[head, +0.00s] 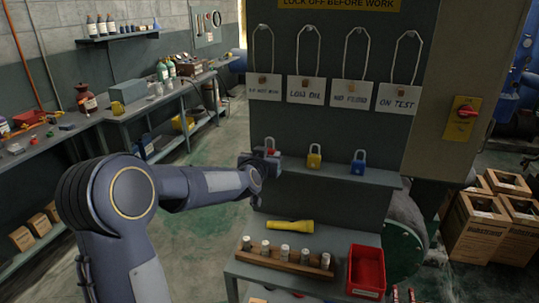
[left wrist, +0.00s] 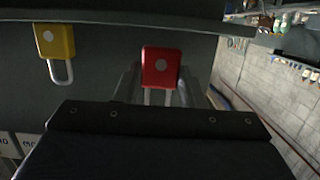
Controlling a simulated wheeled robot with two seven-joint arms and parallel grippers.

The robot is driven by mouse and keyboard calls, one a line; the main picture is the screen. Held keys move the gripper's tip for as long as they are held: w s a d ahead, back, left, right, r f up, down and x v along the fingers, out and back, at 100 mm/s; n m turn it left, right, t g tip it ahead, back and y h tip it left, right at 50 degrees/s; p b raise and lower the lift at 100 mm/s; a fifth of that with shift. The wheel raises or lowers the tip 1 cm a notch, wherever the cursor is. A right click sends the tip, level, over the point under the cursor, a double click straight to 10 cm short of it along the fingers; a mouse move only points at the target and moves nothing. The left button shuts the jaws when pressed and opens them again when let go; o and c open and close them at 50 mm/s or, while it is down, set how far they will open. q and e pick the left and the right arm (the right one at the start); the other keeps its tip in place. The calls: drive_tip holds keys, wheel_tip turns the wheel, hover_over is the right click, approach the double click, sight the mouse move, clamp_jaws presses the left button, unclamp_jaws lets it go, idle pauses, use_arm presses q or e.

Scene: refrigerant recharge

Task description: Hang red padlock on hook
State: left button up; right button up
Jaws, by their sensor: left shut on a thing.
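The red padlock (head: 271,151) is at the left end of the board's shelf, mostly hidden by my left gripper (head: 268,158) in the head view. In the left wrist view, which looks upside down, the red padlock (left wrist: 161,67) sits between the fingers of my left gripper (left wrist: 158,88). That gripper is shut on it. Its shackle points toward my palm. I cannot tell whether its base touches the shelf. Wire loops with tags, such as the "LOW OIL" tag (head: 306,90), hang on the board above; the hooks are too small to make out. My right gripper is not in view.
A yellow padlock (head: 314,157) and a blue padlock (head: 358,163) stand on the shelf (head: 335,174) to the right. Below are a yellow flashlight (head: 290,226), a wooden rack (head: 284,262) and a red bin (head: 366,272). The board between tags and padlocks is clear.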

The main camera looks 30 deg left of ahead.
use_arm(q)
drive_tip(key=v, duration=0.3)
drive_tip(key=f+v, duration=0.1)
drive_tip(key=v, duration=0.1)
drive_tip(key=shift+s+d+r+b, duration=0.1)
drive_tip(key=shift+s+b, duration=0.25)
drive_tip(key=shift+b, duration=0.05)
idle(0.4)
